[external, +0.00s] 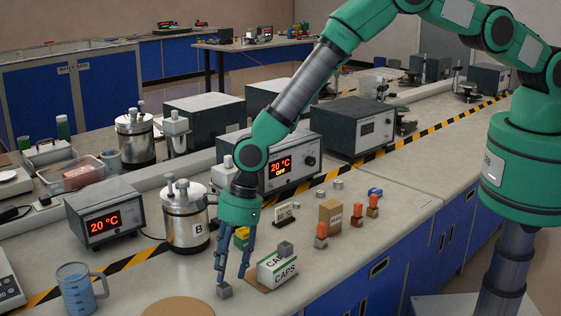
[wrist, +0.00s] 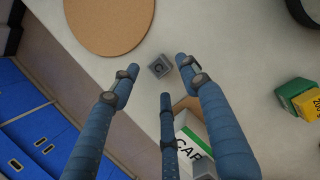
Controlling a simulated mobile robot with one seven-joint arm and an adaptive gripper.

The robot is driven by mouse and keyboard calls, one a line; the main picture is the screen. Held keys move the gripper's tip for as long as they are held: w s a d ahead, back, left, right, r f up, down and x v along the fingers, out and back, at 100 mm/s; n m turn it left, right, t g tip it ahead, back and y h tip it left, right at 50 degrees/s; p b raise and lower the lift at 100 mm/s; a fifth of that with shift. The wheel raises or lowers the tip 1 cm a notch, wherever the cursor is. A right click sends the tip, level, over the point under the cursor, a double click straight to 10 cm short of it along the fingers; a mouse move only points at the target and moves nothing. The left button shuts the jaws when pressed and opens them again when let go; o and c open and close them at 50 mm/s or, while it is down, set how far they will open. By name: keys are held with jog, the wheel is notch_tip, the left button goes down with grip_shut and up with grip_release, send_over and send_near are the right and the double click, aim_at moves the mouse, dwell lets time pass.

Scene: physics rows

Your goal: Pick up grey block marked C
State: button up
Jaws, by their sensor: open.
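The small grey block marked C (wrist: 159,67) lies on the bench top in the wrist view, its letter facing up. It also shows in the external view (external: 224,291) at the front of the bench, just below my fingertips. My gripper (external: 231,275) points down with its three blue fingers apart and nothing between them. In the wrist view my gripper (wrist: 158,76) has two fingertips on either side of the block and the third nearer the CAPS box. I cannot tell whether any finger touches the block.
The CAPS box (external: 272,274) stands right of the block, with another grey block (external: 285,248) on top. A round cork mat (external: 178,307) lies in front. A blue jug (external: 77,290) and canister B (external: 185,220) stand left.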

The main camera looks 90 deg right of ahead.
aim_at(224, 285)
jog(key=shift+p+x, duration=0.3)
jog(key=shift+x, duration=1.8)
grip_shut()
